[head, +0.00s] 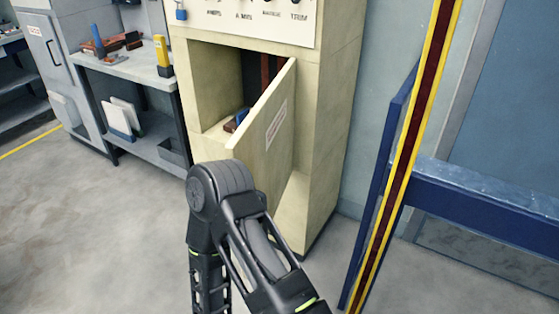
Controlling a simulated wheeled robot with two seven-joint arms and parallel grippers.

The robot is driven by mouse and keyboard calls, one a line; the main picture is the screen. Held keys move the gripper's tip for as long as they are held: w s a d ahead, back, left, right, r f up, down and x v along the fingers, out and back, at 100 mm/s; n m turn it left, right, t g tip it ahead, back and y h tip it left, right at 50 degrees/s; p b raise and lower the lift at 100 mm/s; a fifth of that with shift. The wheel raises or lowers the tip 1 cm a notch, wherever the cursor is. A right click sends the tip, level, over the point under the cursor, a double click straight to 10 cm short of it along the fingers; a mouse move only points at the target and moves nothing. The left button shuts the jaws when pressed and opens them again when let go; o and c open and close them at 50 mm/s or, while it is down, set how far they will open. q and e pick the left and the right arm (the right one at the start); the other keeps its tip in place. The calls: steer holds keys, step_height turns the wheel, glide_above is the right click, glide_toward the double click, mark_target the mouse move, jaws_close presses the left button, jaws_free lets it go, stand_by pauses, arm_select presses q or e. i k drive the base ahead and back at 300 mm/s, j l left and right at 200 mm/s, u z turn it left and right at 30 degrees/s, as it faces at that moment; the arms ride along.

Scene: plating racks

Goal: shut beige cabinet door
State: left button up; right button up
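The beige cabinet (335,110) stands in the middle of the head view. Its door (262,150) is open and swung outward, with its free edge towards me and its far edge at the right side of the opening. A small label (277,125) is on the door. Inside, a small blue and brown item (236,120) lies on the cabinet floor. A black joint and links of my own arm are in front of the door's lower part and hide it. Neither gripper is in view.
A blue frame (470,195) with a yellow and dark red striped post (405,150) stands close on the right. A grey workbench (135,68) with tools is at the left, beside a grey locker (62,65). The floor (90,230) at the lower left is clear.

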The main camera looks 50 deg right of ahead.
mark_target(264, 141)
steer(key=z, duration=1.75)
